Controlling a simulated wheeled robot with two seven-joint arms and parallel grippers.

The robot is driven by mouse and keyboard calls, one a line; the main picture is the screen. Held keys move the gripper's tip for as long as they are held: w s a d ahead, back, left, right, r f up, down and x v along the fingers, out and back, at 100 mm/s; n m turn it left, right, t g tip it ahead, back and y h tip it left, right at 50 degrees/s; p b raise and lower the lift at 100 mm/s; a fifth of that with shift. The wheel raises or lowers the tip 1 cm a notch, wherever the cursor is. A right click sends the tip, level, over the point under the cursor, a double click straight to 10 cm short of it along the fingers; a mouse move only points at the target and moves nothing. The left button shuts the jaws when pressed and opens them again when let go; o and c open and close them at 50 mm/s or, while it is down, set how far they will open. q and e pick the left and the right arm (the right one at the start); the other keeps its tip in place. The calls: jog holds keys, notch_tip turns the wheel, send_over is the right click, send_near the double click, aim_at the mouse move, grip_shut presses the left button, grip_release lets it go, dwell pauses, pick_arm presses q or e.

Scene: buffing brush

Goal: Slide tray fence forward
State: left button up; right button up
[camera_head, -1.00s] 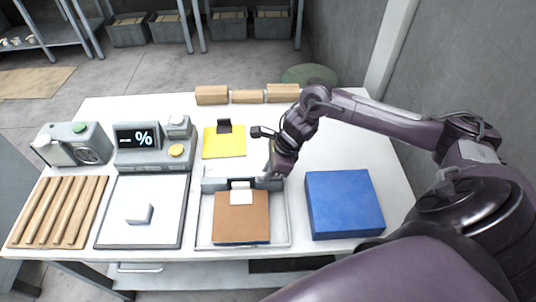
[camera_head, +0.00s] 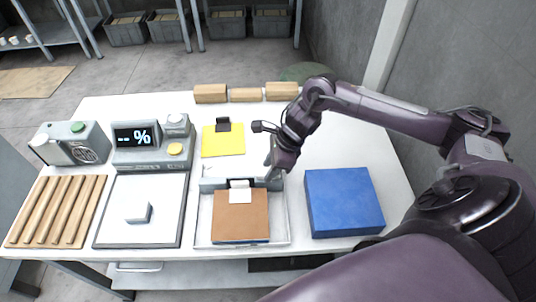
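The shallow tray (camera_head: 283,225) stands at the front middle of the white table. Its grey fence (camera_head: 216,184) runs across the tray's back part. A brown board (camera_head: 241,220) with a white tab (camera_head: 240,192) lies in the tray in front of the fence. My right gripper (camera_head: 271,174) points down at the right end of the fence, close to it or touching it; I cannot tell which. Its fingertips are small and partly hidden, so their opening does not show. My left gripper is not in view.
A blue block (camera_head: 343,202) stands right of the tray. A yellow pad (camera_head: 223,141) lies behind the tray. Wooden blocks (camera_head: 246,95) line the back edge.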

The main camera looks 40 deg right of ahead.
jog(key=b+v, duration=0.1)
jog(key=v, duration=0.5)
jog(key=shift+s+r, duration=0.1)
dwell(0.4)
